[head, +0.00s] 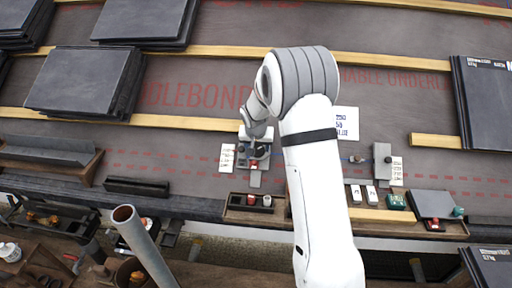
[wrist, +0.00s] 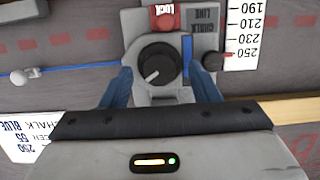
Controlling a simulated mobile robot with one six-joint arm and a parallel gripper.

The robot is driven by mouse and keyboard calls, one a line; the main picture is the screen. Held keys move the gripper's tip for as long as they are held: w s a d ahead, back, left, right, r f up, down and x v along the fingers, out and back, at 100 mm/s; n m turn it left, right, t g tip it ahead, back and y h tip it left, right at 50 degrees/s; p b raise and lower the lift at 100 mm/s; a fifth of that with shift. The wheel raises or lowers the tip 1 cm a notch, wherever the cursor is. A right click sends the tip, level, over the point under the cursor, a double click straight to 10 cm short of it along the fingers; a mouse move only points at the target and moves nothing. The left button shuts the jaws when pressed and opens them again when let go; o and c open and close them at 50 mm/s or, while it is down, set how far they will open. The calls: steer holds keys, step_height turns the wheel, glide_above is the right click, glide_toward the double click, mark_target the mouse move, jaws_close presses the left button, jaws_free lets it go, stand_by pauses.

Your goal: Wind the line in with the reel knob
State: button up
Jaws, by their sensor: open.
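The chalk line reel (wrist: 150,18) is a grey body lying on the underlay. On it, in the wrist view, is a round black reel knob (wrist: 158,62) with a white pointer mark aimed down-left. A red LOCK button (wrist: 165,20) is above it. A blue bar (wrist: 187,58) and a small dark knob (wrist: 213,62) lie to its right. My gripper (wrist: 161,88) is open, its two blue fingers on either side of the reel knob's lower part.
A printed scale (wrist: 243,35) stands right of the reel. A grey block (head: 382,160) is to the right on the roof. Slate stacks (head: 85,80) and wooden battens (head: 400,62) surround the area.

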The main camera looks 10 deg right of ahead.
steer(key=shift+c, duration=0.2)
steer(key=c, duration=0.9)
steer(key=shift+a, duration=0.15)
steer(key=shift+c, duration=0.2)
